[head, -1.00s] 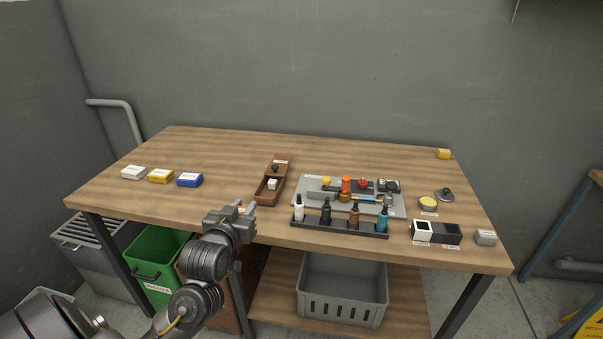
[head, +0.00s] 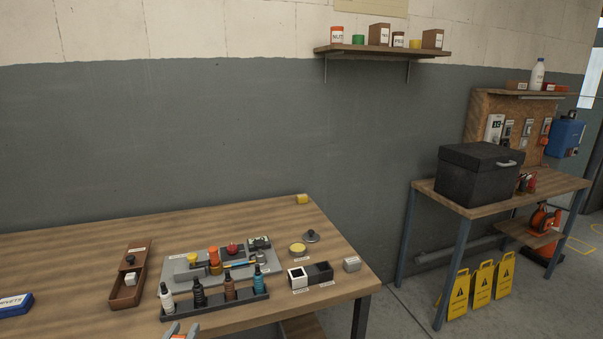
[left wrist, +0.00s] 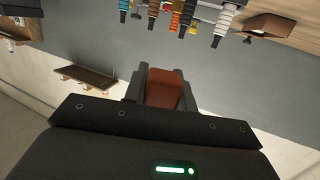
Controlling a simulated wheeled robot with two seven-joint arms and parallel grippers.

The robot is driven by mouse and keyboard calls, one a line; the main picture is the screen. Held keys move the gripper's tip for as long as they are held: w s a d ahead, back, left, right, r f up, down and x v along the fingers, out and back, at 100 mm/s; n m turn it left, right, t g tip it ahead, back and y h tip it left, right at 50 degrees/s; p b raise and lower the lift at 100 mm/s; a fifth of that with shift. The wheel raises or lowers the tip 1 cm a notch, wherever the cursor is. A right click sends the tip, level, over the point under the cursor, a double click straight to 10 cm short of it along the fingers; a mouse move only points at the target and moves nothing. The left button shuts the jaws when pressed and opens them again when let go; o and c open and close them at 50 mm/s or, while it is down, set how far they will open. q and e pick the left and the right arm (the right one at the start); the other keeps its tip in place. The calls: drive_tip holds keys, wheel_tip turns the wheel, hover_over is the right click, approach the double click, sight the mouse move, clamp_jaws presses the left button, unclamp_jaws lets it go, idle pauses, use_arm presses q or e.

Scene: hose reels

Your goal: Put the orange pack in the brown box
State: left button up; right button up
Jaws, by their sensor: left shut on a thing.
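My left gripper (head: 180,332) shows only by its tips at the bottom edge of the head view, in front of the table. It is shut on a reddish-orange block, which I take as the orange pack (left wrist: 164,92); in the left wrist view it sits between the dark fingers. The long brown box (head: 118,292) lies on the table behind and left of the gripper, with a black knob on its far part and a white block in its open near part. It also shows at the upper right of the left wrist view (left wrist: 272,25). My right gripper is not in view.
A bottle rack (head: 215,306) stands near the front edge, right of the brown box, before a grey tray (head: 182,275) of small items. A blue pack (head: 14,305) lies far left. A black case (head: 475,180) stands on another table. The wall shelf (head: 385,50) holds several containers.

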use_arm(q)
drive_tip(key=shift+d, duration=0.4)
drive_tip(key=a+n+g+y, duration=0.1)
drive_tip(key=a+n+y, duration=0.2)
drive_tip(key=a, duration=1.7)
drive_tip(key=shift+w+r+n+y, duration=0.25)
drive_tip(key=shift+w+n+y, duration=0.2)
drive_tip(key=shift+y, duration=0.65)
drive_tip(key=shift+a, duration=0.1)
